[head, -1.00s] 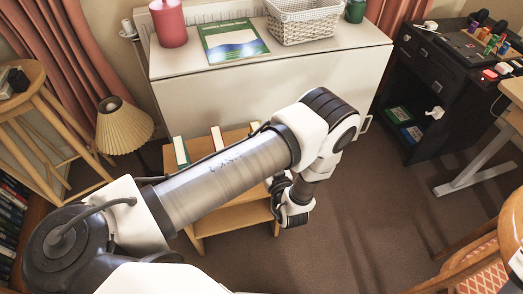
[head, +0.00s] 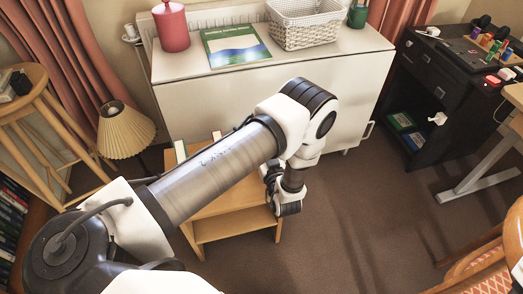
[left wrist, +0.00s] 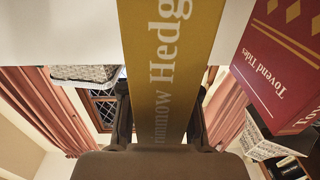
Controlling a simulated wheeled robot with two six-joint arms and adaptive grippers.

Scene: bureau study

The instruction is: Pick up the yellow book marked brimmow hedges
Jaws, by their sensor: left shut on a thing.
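The yellow book (left wrist: 165,45), with white lettering reading "mmow Hedg" on its spine, fills the middle of the left wrist view. My left gripper (left wrist: 160,118) is shut on it, one dark finger on each side. In the head view my left gripper (head: 285,192) is at the right side of a small wooden book stand (head: 235,225). My arm hides the yellow book there. My right gripper is in neither view.
A red book marked "Tovend Tides" (left wrist: 285,55) is close on the right in the left wrist view. Carpet (head: 350,220) to the right is clear.

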